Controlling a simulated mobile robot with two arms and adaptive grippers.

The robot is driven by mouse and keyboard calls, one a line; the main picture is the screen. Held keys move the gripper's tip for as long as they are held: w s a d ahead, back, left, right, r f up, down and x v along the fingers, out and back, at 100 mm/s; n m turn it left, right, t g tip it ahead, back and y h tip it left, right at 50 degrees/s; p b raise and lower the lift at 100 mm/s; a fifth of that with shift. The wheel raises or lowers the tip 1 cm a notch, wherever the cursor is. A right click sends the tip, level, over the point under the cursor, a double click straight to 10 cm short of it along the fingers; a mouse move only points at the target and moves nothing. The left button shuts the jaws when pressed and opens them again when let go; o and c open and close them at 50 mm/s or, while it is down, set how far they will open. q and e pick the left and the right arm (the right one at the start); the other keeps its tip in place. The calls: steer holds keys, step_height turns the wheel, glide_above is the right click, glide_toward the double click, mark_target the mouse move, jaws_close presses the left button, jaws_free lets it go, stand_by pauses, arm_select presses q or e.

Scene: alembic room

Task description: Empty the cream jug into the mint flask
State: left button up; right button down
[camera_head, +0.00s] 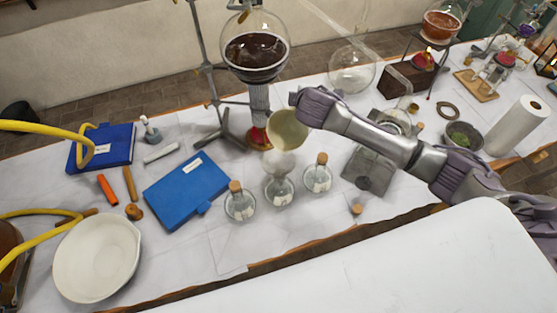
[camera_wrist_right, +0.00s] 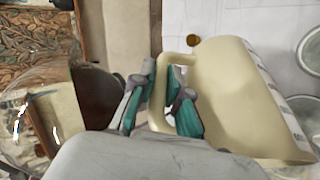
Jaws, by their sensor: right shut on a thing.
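The cream jug (camera_head: 287,130) is held in the air, tilted, above the middle of three small clear flasks. My right gripper (camera_head: 306,106) is shut on its handle, and the handle between the fingers shows in the right wrist view (camera_wrist_right: 158,108). The jug body (camera_wrist_right: 235,105) lies right of the fingers there. The middle flask (camera_head: 280,192) has a pale, funnel-like top (camera_head: 281,163) just below the jug. The left flask (camera_head: 240,207) and right flask (camera_head: 317,178) have corks. Their labels are too small to read, so I cannot tell which is mint. My left gripper is out of view.
A large round flask of dark liquid (camera_head: 256,50) stands on a stand behind the jug. A blue book (camera_head: 187,190) and a white bowl (camera_head: 97,258) lie to the left. A grey plate (camera_head: 368,172) is right of the flasks. A loose cork (camera_head: 357,209) lies near the front edge.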

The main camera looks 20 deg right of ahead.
steer(key=shift+s+a+r+t+h, duration=0.15)
steer(key=shift+s+a+r+t, duration=0.15)
steer(key=shift+r, duration=0.2)
steer(key=shift+s+a+r+t+h, duration=0.1)
steer(key=shift+s+r+t+h, duration=0.1)
steer(key=shift+r+t, duration=0.25)
stand_by(3.4)
steer(key=shift+s+a+r+n+t+h, duration=0.35)
steer(key=shift+s+a+r+n+t, duration=0.1)
steer(key=shift+s+a+r, duration=0.2)
stand_by(3.0)
